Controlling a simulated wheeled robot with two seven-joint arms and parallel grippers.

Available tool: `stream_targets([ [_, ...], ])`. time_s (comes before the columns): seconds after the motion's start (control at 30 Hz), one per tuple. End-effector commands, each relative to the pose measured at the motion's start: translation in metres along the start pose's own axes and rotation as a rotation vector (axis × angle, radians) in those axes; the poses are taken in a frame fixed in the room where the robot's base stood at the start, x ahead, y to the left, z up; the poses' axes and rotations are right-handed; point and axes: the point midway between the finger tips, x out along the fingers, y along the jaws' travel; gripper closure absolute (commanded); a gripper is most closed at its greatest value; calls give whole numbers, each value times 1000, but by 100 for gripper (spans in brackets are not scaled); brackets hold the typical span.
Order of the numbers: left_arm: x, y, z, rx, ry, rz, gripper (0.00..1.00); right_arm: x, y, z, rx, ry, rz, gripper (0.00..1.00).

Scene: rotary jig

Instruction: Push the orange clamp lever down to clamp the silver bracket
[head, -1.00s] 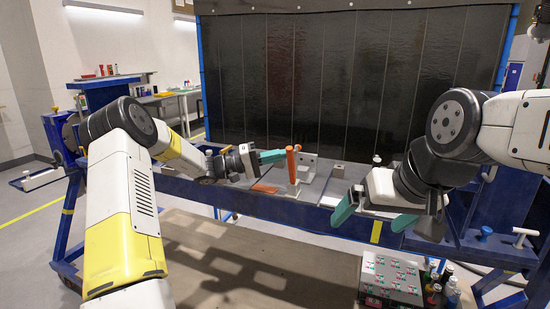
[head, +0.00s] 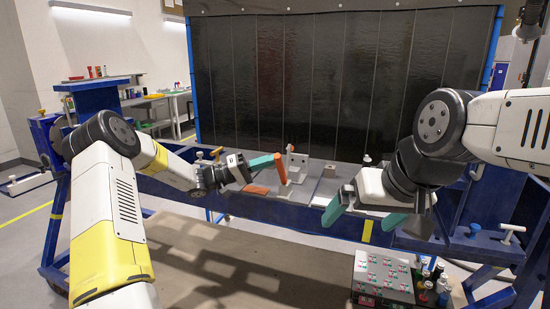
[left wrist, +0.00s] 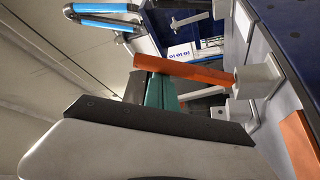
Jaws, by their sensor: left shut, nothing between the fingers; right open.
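The orange clamp lever (head: 280,169) stands tilted, its top leaning left, in front of the silver bracket (head: 297,161) on the blue beam. In the left wrist view the lever (left wrist: 190,70) runs out from a grey block (left wrist: 258,81). My left gripper (head: 268,161) is shut and empty, its teal fingertips at the lever's upper end. In the left wrist view these fingertips (left wrist: 160,91) lie against or very close to the lever; contact is not certain. My right gripper (head: 375,217) is open and empty, to the right of the bracket.
A flat orange piece (head: 255,189) lies left of the lever's base, below my left fingers. A panel with coloured markings (head: 384,276) and several small bottles (head: 432,277) stand at the lower right. A dark screen (head: 340,80) stands behind the beam.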

Motion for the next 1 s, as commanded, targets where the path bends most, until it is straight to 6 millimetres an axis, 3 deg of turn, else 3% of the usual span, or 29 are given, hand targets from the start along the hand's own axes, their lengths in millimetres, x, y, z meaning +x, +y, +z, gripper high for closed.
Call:
stream_targets([
  [0.8, -36, -18, 60, 646, 3, 384, 100, 0, 0, 0, 0, 0, 0, 0],
  [1.0, -41, -26, 69, 639, 1, 377, 100, 0, 0, 0, 0, 0, 0, 0],
])
